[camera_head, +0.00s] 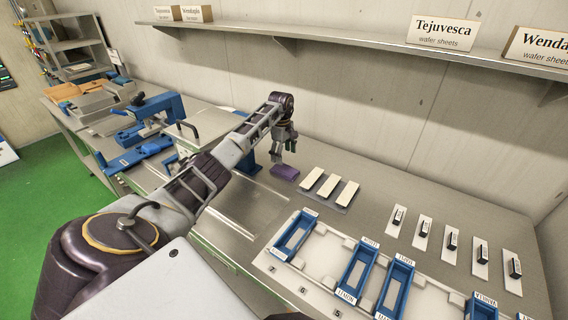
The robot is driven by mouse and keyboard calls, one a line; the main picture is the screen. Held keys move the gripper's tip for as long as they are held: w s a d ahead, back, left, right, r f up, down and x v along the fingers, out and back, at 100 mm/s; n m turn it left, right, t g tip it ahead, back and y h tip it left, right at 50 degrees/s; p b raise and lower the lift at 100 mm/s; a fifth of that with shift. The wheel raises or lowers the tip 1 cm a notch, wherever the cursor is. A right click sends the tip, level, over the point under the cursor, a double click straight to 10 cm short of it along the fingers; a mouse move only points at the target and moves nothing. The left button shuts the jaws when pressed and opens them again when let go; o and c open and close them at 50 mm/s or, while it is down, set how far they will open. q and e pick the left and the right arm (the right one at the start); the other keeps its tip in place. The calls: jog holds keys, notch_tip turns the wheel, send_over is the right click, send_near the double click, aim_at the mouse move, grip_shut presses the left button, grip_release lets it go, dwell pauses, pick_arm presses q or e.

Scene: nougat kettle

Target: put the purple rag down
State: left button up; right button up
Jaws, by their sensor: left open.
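The purple rag (286,172) lies on the metal worktop, just left of a small tray of pale bars. My left gripper (284,153) is right above the rag, with its fingers pointing down and apart. The rag appears to rest on the worktop; whether a fingertip touches it is too small to tell. My right gripper does not show.
Right of the rag are pale bars (329,187) on a small tray. In front stands a white rack (318,262) with blue bins (293,236). White cards with dark blocks (451,241) lie at the right. A blue-framed machine (150,108) stands left. A shelf (330,40) runs above.

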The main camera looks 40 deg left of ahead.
pick_arm(q)
jog(key=shift+a+r+b, duration=0.15)
jog(key=shift+r+b, duration=0.15)
jog(key=shift+r, duration=2.1)
jog(key=shift+s, duration=0.1)
